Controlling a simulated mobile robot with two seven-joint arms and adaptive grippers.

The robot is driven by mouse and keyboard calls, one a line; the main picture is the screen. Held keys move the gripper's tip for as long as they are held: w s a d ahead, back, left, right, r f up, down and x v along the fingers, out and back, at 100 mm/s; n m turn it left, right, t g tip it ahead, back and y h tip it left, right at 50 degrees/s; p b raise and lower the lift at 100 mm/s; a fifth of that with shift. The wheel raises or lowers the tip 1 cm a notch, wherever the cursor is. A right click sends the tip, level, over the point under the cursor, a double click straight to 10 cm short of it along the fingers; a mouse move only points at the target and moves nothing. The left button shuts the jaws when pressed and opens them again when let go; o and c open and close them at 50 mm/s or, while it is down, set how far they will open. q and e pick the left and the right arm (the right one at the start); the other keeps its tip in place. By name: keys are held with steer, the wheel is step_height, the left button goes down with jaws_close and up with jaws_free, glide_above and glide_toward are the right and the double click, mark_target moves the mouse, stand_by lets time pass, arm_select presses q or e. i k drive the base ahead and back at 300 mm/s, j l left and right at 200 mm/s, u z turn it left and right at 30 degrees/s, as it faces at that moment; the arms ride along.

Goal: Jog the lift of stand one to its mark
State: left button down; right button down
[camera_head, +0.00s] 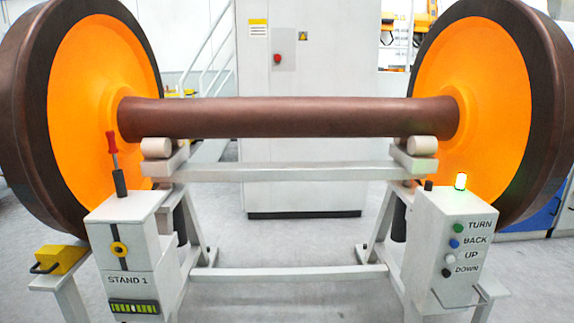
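The stand one box (104,228), a white housing labelled STAND 1, is at the lower left. Its front has a dark vertical slot with a yellow round piece (119,249) on it, and a lit green bar display (134,307) below. A red-handled lever (113,146) rises from its top. At the lower right a white control box (430,235) carries buttons labelled TURN (458,227), BACK (455,243), UP (450,256) and DOWN (447,272). A green lamp (461,181) glows on top. Neither of my grippers is in view.
A wheelset with a brown axle (290,118) and two orange-faced wheels (95,85) spans the view over white rollers (156,148). A yellow block with a handle (60,260) sits at the far left. A grey cabinet (305,170) stands behind. Floor shows between the stands.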

mark_target(450, 259)
steer(key=k+l, duration=0.1)
steer(key=l, duration=1.15)
steer(key=z, duration=0.05)
